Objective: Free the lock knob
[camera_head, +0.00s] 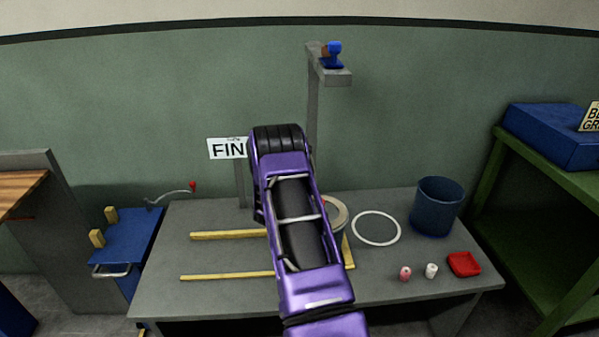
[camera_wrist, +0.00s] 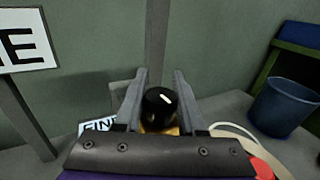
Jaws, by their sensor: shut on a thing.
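A round black knob (camera_wrist: 159,104) with a bright highlight sits between the two grey fingers of my gripper (camera_wrist: 160,78) in the wrist view. A yellow-gold part (camera_wrist: 160,131) shows just below the knob. My gripper is shut on the knob, with one finger on each side. Whatever the knob is mounted on is mostly hidden by the dark gripper body. In the head view my purple arm reaches over the grey table (camera_head: 210,296) and hides the gripper and the knob.
A tan-rimmed round thing (camera_head: 341,213) is partly behind my arm. A white ring (camera_head: 377,243), blue bin (camera_head: 437,208), red tray (camera_head: 464,264) and two small cylinders lie to the right. Yellow strips (camera_head: 228,235) lie left. A grey post (camera_head: 312,110) rises behind.

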